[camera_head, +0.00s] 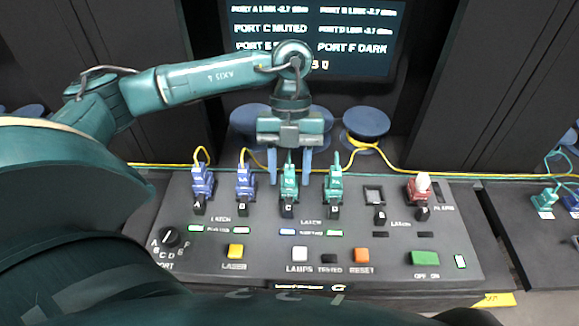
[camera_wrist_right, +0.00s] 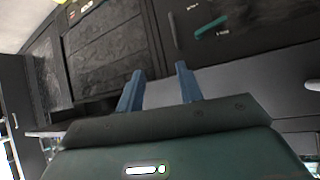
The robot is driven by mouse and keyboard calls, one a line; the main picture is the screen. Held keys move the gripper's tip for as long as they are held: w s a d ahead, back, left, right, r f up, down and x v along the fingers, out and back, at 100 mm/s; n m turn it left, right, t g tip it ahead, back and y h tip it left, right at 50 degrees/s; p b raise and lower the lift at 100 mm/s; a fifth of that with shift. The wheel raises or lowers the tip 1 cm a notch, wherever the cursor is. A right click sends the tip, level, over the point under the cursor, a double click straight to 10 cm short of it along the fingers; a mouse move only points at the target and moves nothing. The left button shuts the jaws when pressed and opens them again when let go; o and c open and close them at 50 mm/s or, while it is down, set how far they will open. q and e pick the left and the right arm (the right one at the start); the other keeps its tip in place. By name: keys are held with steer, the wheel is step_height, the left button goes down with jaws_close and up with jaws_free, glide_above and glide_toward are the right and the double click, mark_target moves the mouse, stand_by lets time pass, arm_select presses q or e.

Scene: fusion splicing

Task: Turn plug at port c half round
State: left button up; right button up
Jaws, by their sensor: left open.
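The plug at port C (camera_head: 289,184) is a green plug, upright in the panel in the head view, with a green cable at its top and a dark latch marked C in front. My left gripper (camera_head: 290,177) points down from above, its blue fingers apart, one on each side of the plug's upper part. I cannot tell whether either finger touches it. My right gripper (camera_wrist_right: 159,72) shows in the right wrist view with its fingers apart and nothing between them; it is away from the panel.
Blue plugs at A (camera_head: 202,182) and B (camera_head: 244,182) stand left of C, and a green plug at D (camera_head: 334,184) stands close right. Port E (camera_head: 374,194) is empty. A red plug (camera_head: 419,189) stands farther right. The screen (camera_head: 313,38) reads "PORT C MUTED".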

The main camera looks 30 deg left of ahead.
arm_select(q)
steer(key=v, duration=1.3)
